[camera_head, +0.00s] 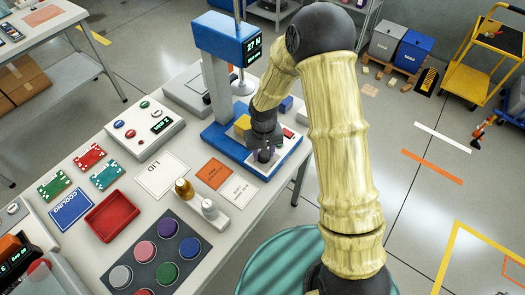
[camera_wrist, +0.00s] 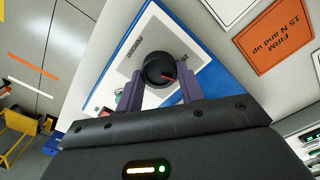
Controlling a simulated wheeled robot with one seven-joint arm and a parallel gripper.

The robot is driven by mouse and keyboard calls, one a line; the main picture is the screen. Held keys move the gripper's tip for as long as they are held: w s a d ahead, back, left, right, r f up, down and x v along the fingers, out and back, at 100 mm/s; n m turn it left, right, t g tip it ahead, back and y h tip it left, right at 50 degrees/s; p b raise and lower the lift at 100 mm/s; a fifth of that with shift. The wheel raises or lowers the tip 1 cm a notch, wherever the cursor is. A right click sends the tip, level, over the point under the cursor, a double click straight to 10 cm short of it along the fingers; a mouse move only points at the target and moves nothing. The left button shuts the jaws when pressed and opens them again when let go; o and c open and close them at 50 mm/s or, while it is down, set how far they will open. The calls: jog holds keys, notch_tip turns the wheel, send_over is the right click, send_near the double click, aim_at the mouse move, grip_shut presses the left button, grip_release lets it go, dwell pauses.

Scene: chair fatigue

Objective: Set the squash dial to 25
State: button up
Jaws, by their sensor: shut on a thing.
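The squash dial (camera_wrist: 158,68) is a round black knob with a red pointer, on a pale panel (camera_wrist: 130,48) marked PERCENT. In the wrist view the pointer points right; the scale numbers are too small to read. My gripper (camera_wrist: 160,90) has its two purple fingers on either side of the knob, shut on it. In the head view my gripper (camera_head: 264,154) is low at the front of the blue press (camera_head: 214,100); it hides most of the dial. The press display (camera_head: 253,47) reads 27 N.
Gold and white weights (camera_head: 184,188), an orange FIRM card (camera_head: 214,173) and a tray of coloured discs (camera_head: 118,250) lie left on the table. A teal round stool (camera_head: 262,272) stands in front.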

jog(key=n, duration=0.4)
jog(key=shift+r+n, duration=0.1)
jog(key=shift+n, duration=0.2)
jog(key=shift+a+n+p, duration=0.15)
jog(key=shift+n+p, duration=0.4)
jog(key=shift+n, duration=1.35)
jog(key=o, duration=1)
notch_tip(320, 180, up, 17)
jog(key=shift+s+r+b, duration=0.1)
jog(key=shift+r+b, duration=0.05)
jog(key=shift+b, duration=0.4)
